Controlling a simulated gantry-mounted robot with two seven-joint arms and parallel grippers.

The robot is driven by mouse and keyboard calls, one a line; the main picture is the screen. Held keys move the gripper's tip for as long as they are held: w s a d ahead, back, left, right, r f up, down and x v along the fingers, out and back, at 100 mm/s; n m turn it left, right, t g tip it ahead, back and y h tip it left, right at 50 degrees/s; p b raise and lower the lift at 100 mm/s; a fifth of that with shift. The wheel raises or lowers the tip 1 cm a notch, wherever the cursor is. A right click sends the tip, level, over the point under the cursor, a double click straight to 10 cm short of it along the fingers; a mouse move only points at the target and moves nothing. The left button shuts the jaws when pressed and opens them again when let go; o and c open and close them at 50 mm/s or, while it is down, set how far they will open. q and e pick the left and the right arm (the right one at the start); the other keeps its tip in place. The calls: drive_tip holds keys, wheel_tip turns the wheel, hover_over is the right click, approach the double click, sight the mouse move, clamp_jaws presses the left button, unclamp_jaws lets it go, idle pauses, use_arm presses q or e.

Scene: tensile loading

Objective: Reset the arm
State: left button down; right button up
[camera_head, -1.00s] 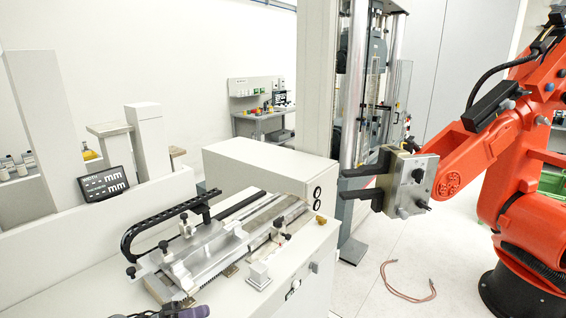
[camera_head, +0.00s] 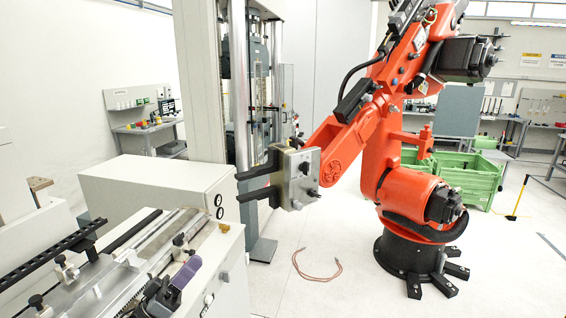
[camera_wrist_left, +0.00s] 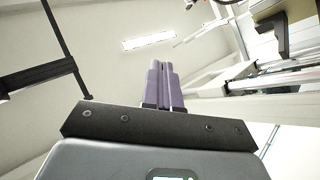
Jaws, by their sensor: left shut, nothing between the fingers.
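My left gripper (camera_head: 190,264) shows low in the head view, in front of the measuring device. Its purple fingers are together and hold nothing. In the left wrist view its fingers (camera_wrist_left: 163,72) are pressed side by side and point up toward the wall and ceiling. My right gripper is in neither view. The measuring device (camera_head: 140,268) with metal rails lies on the white bench at the lower left. I cannot tell whether my gripper touches it.
An orange industrial robot (camera_head: 385,150) with a dark two-jaw gripper (camera_head: 258,178) stands at the testing machine (camera_head: 240,100). A white cabinet (camera_head: 150,185) is behind the device. Green crates (camera_head: 465,180) stand further back. A cable (camera_head: 315,272) lies on otherwise clear floor.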

use_arm(q)
drive_tip(key=w+a+f+n+y, duration=0.2)
drive_tip(key=w+a+f+y, duration=0.4)
drive_tip(key=y, duration=0.3)
drive_tip(key=w+a+f+n+y, duration=0.35)
drive_tip(key=a+f+y, duration=0.25)
drive_tip(key=f+y, duration=0.25)
drive_tip(key=s+a+f+g+y, duration=0.2)
drive_tip(key=s+a+f+g, duration=0.1)
drive_tip(key=s+f+g, duration=0.1)
drive_tip(key=s+a+f+g+y, duration=0.2)
drive_tip(key=s+a+f+g, duration=0.2)
drive_tip(key=s+a+f+g+y, duration=0.2)
drive_tip(key=s+a+f+g, duration=0.1)
drive_tip(key=s+f+g, duration=0.1)
drive_tip(key=shift+s+a+y, duration=0.35)
drive_tip(key=shift+s+a, duration=0.05)
drive_tip(key=shift+s, duration=0.15)
drive_tip(key=s+d+f+m+h, duration=0.15)
drive_tip(key=s+d+f, duration=0.25)
drive_tip(key=s+d, duration=0.7)
drive_tip(key=s+d+f+m+h, duration=0.15)
drive_tip(key=s+d+f, duration=0.45)
drive_tip(key=s, duration=0.9)
drive_tip(key=s+d+r+h, duration=0.1)
drive_tip(key=s+d+r, duration=0.35)
drive_tip(key=s, duration=0.45)
wheel_tip(320, 180, up, 20)
drive_tip(key=p, duration=2)
